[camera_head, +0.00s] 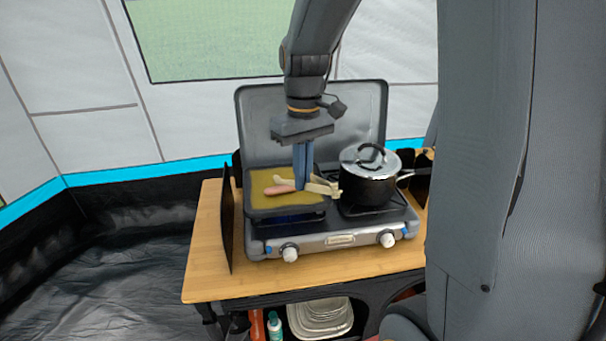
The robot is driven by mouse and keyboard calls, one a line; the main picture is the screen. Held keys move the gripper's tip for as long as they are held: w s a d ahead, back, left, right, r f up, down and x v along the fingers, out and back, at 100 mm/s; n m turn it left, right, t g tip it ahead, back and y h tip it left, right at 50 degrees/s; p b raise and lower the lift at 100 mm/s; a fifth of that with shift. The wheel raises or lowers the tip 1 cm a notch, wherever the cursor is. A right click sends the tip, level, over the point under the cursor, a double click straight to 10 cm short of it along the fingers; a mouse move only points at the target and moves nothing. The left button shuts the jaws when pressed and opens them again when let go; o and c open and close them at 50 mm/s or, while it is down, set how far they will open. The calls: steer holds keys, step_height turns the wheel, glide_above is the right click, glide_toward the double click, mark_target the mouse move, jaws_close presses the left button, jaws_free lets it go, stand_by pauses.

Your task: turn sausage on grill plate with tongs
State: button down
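In the head view, the grill plate (257,204) lies on the left burner of the camp stove, with a yellowish surface. The sausage (279,190), pinkish-brown, lies on the plate to the left of my gripper. The pale tongs (325,187) extend from beside the sausage to the right, under my gripper. My gripper (303,186) points straight down over the right part of the plate, its blue fingers close together at the tongs. Whether the fingers grip the tongs, and whether the tongs touch the sausage, cannot be made out at this size.
A lidded black pot (368,188) stands on the right burner, close to my gripper. The stove's lid (250,115) stands upright behind. The wooden table (205,262) has bare room at its front left. Dishes (320,318) sit on the shelf below.

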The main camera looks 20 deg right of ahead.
steer(key=shift+s, duration=0.15)
step_height(320, 180, up, 5)
steer(key=p, duration=0.4)
steer(key=shift+p, duration=0.3)
steer(key=shift+r+p, duration=0.35)
steer(key=shift+r, duration=0.65)
stand_by(0.4)
